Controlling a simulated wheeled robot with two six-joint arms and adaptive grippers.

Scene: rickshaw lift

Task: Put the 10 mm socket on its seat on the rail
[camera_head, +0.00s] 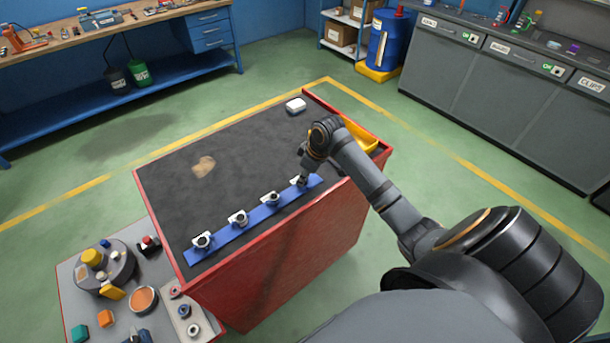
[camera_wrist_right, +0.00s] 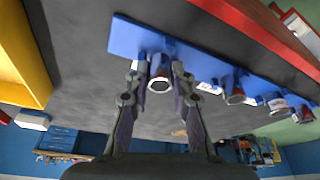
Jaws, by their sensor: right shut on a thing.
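The blue rail (camera_head: 254,216) lies along the near edge of the dark cart top, and several metal sockets with white tags stand along it. My right gripper (camera_head: 301,181) reaches down to the rail's right end. In the right wrist view its two fingers (camera_wrist_right: 159,92) are shut on a metal socket (camera_wrist_right: 160,74), held at the blue rail (camera_wrist_right: 128,37). Its size mark is not readable, and I cannot tell whether it rests fully on a seat. Other sockets (camera_wrist_right: 233,92) stand along the rail beside it. My left gripper is not in view.
The red cart (camera_head: 290,250) has a raised right edge with a yellow bin (camera_head: 362,137) beside it. A white block (camera_head: 295,105) and a tan patch (camera_head: 203,166) are on the cart top, which is otherwise clear. A grey side table (camera_head: 72,285) holds several parts.

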